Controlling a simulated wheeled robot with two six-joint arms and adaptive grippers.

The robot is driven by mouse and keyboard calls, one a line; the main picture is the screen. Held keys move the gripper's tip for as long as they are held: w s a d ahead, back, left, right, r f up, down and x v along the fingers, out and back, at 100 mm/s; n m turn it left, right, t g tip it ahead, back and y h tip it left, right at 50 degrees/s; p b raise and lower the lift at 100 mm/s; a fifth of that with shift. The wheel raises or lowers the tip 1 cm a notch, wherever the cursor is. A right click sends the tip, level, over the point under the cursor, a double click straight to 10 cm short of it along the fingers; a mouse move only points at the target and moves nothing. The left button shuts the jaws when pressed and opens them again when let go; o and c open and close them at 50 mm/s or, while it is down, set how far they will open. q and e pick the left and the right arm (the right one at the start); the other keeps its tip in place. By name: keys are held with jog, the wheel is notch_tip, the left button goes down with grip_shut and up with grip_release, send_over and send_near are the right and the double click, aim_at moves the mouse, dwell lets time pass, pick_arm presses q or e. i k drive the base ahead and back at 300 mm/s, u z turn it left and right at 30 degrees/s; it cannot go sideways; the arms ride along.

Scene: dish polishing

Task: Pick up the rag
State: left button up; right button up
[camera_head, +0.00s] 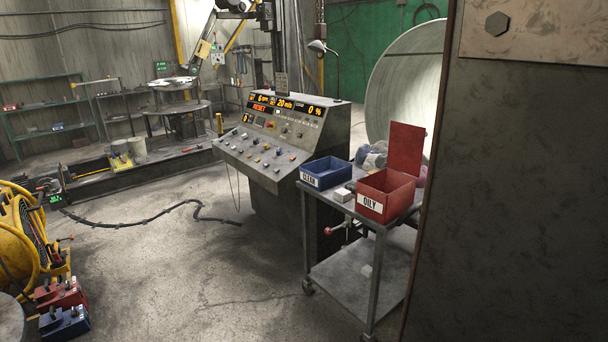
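No single rag can be picked out for certain. A grey-blue, cloth-like heap (372,158) lies at the back of the cart, behind the bins, and is partly hidden. A blue open bin labelled CLEAN (323,177) stands on the cart at left. A red bin labelled OILY (370,205) stands to its right with its lid (406,148) raised; its contents cannot be made out. Neither of my grippers is in view.
The metal cart (382,225) has a lower shelf (350,285). A control console (270,135) stands left of it. A large dark panel (520,200) blocks the right side. A cable (150,217) crosses the floor; a yellow reel (20,235) stands at left. The middle floor is open.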

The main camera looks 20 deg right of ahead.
aim_at(351, 187)
jog(key=u, duration=0.4)
jog(key=i, duration=1.15)
jog(key=u, duration=0.15)
